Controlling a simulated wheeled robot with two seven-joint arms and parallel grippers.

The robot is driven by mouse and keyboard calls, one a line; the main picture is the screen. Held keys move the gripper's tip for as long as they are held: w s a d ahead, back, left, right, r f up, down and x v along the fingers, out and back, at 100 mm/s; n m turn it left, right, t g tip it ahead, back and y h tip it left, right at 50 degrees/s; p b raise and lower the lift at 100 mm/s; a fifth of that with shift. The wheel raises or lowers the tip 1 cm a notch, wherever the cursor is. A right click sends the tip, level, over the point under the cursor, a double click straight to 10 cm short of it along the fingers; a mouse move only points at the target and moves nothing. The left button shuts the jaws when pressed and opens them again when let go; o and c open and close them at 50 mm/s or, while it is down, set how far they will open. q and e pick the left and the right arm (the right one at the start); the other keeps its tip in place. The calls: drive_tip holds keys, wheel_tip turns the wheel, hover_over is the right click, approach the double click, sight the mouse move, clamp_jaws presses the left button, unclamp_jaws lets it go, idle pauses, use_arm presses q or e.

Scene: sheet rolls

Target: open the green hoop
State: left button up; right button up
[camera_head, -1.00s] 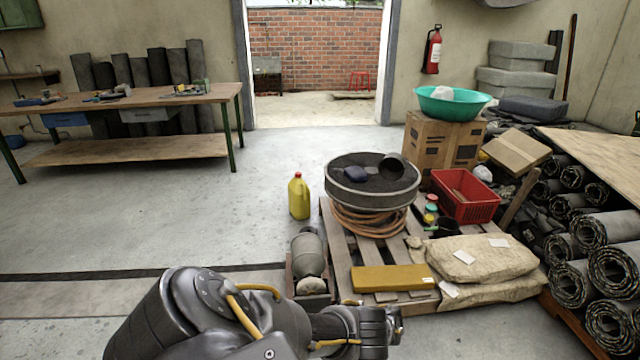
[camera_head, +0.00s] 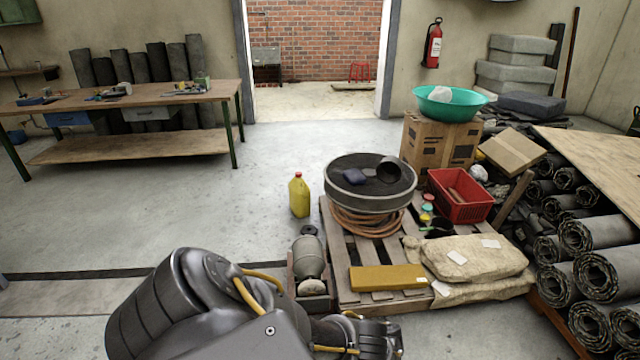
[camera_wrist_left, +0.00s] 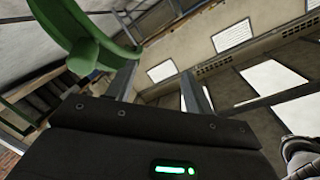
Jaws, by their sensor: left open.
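The green hoop (camera_wrist_left: 88,38) shows in the left wrist view as a thick curved green band with a tab, at the upper left. It is cut off by the top edge, so its whole shape is hidden. My left gripper (camera_wrist_left: 160,72) is open, with its two fingers apart and nothing between them. The hoop is beside the left-hand finger; I cannot tell whether they touch. In the head view my left arm fills the bottom middle, and I cannot make out its gripper or the hoop there. My right gripper is not in view.
A pallet (camera_head: 337,240) holds a round drum (camera_head: 345,192), a red crate (camera_head: 462,212), sacks (camera_head: 475,258) and a yellow box (camera_head: 388,278). A yellow jug (camera_head: 299,196) and a gas cylinder (camera_head: 309,258) stand beside it. Rolled sheets (camera_head: 590,280) are stacked right. Floor at left is clear.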

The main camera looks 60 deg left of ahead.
use_arm(q)
drive_tip(key=s+d+r+p, duration=0.2)
drive_tip(key=s+d+p, duration=0.1)
drive_tip(key=d, duration=0.1)
drive_tip(key=shift+s+d+r+p, duration=0.2)
drive_tip(key=shift+d+r+p, duration=0.1)
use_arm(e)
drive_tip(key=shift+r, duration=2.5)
